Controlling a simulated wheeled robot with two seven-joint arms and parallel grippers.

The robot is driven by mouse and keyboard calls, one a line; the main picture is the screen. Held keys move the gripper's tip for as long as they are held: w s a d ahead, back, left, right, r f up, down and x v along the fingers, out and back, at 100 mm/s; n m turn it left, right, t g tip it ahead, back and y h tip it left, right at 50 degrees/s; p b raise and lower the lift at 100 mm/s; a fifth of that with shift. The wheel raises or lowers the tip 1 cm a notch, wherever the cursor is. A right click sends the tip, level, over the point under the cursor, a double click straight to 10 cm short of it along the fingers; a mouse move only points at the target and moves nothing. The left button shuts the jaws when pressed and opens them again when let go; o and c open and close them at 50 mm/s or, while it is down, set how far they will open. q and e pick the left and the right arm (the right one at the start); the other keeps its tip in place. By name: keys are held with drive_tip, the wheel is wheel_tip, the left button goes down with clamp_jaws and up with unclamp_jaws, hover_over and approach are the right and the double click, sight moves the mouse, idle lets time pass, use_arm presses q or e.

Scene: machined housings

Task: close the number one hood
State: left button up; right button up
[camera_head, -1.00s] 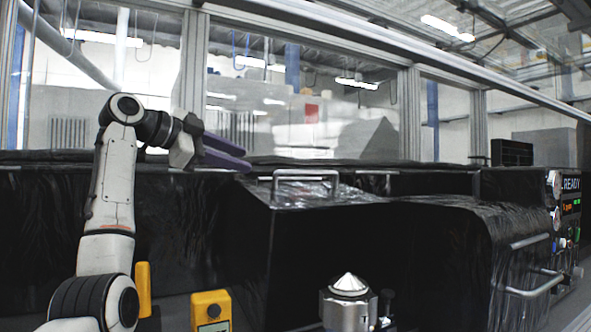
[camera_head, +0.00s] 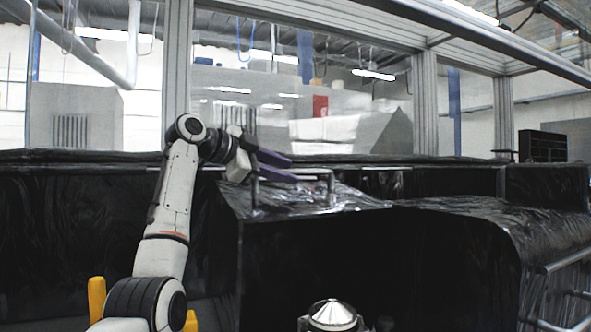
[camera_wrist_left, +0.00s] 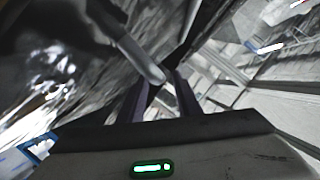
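A black, glossy hood (camera_head: 318,196) with a metal bar handle (camera_head: 310,171) on its top stands in the middle of the head view. A second black hood (camera_head: 475,225) with bar handles is at the right. No number shows on either hood. My left gripper (camera_head: 293,169) has purple fingers held apart and empty, at the middle hood's handle, overlapping its left part in the head view. In the left wrist view, a grey bar (camera_wrist_left: 142,60) runs just ahead of the open fingers (camera_wrist_left: 160,92); contact cannot be told. My right gripper is not in view.
A silver cone-topped part (camera_head: 333,314) stands low in front of the middle hood. Yellow parts (camera_head: 97,296) stand at lower left. A framed clear window (camera_head: 290,110) rises behind the black bench.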

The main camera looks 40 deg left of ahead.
sight(294, 173)
use_arm(q)
drive_tip(key=shift+p+x, duration=0.4)
drive_tip(key=shift+x, duration=1.45)
clamp_jaws()
